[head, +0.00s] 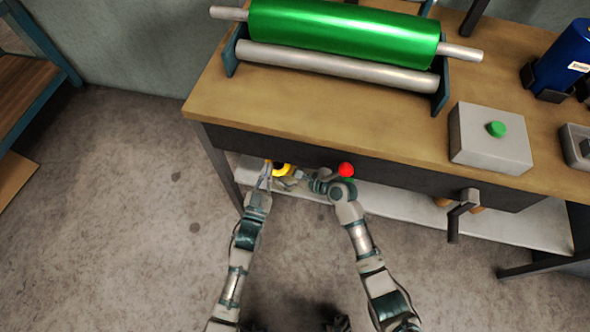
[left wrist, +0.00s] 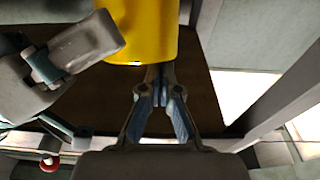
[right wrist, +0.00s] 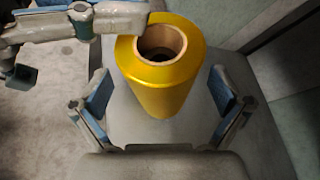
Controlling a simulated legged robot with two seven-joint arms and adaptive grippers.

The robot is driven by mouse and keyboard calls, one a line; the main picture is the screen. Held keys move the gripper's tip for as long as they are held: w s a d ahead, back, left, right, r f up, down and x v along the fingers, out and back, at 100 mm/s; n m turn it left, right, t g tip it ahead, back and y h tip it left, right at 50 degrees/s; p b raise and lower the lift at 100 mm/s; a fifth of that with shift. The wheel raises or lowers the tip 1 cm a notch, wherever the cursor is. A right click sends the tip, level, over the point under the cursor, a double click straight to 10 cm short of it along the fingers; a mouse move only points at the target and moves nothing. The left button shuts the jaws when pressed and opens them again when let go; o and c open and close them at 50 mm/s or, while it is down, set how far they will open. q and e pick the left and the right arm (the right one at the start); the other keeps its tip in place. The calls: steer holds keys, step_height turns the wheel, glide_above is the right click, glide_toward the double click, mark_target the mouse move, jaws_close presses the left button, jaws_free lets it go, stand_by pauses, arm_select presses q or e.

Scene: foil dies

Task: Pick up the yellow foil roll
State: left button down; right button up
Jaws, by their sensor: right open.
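The yellow foil roll (head: 281,169) shows at the lower shelf under the workbench's front edge, partly hidden by my grippers. In the right wrist view the roll (right wrist: 165,92) stands upright, its brown hollow core facing the camera. My right gripper (head: 318,184) is open, its fingers spread either side of the roll with visible gaps. My left gripper (head: 267,178) is at the roll's left; in the left wrist view its fingers (left wrist: 160,78) are together with nothing seen between them, by the roll's lower edge (left wrist: 150,30). Whether they touch it is unclear.
The workbench top (head: 215,95) overhangs the pale lower shelf (head: 520,225). A red knob (head: 346,170) and a grey crank (head: 462,208) stick out at its front. A green roll (head: 345,28) on a stand and a grey button box (head: 490,140) are on top.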

arm_select(q)
steer(key=shift+s+f, duration=0.15)
steer(key=shift+f, duration=0.85)
arm_select(e)
steer(key=shift+x, duration=1.4)
steer(key=shift+f, duration=0.2)
steer(key=c, duration=1.5)
arm_select(q)
steer(key=shift+d+r, duration=0.15)
steer(key=shift+r, duration=0.55)
arm_select(e)
steer(key=shift+o, duration=0.2)
steer(key=shift+d+f, duration=0.1)
steer(key=shift+f, duration=0.05)
